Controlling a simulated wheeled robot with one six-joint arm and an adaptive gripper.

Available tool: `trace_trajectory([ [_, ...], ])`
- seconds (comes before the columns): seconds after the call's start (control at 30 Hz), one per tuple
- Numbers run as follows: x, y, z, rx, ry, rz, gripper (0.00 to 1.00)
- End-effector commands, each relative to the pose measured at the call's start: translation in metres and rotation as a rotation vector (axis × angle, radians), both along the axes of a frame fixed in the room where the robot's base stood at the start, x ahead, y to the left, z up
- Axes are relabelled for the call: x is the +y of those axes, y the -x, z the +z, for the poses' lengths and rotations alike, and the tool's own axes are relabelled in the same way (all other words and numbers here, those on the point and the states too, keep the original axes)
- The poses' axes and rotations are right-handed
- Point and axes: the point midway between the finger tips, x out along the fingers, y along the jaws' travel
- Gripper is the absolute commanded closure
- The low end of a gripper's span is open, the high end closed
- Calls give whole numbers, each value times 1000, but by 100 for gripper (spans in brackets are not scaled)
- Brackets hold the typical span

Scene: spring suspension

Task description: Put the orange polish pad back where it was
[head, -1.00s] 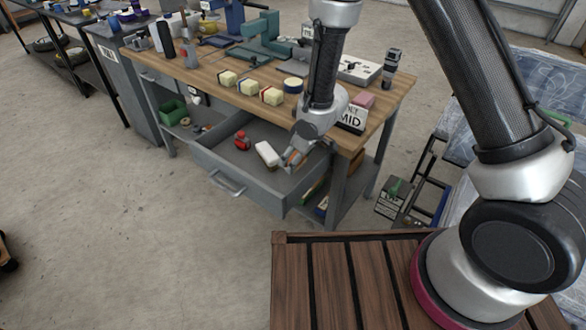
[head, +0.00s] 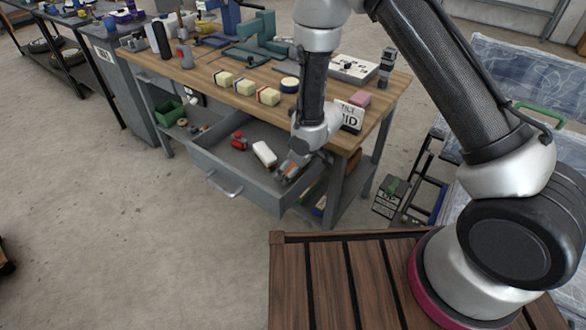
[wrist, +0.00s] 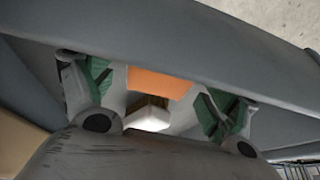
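The orange polish pad (wrist: 158,82) shows between the two fingers of my gripper in the wrist view. My gripper (head: 288,170) points down inside the right part of the open grey drawer (head: 232,185). Its fingers are spread to about the pad's width and appear shut on it. The wrist view shows green finger pads on either side. A drawer wall (wrist: 150,40) hides the fingertips and part of the pad there. Whether the pad touches the drawer floor cannot be told.
In the drawer, a white block (head: 264,153) lies just left of my gripper, with a red item (head: 239,141) farther left. Several yellowish blocks stand on the wooden bench top (head: 205,75) above. The drawer's left front floor is clear.

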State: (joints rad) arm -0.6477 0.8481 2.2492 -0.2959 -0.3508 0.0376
Motion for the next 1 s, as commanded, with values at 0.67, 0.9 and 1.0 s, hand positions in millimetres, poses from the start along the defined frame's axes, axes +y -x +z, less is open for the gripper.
trace_trajectory([
  [0.67,-23,17,74,-3,-3,0,12],
  [0.9,-34,26,107,-1,-1,0,12],
  [1.0,-36,28,113,-1,0,0,12],
])
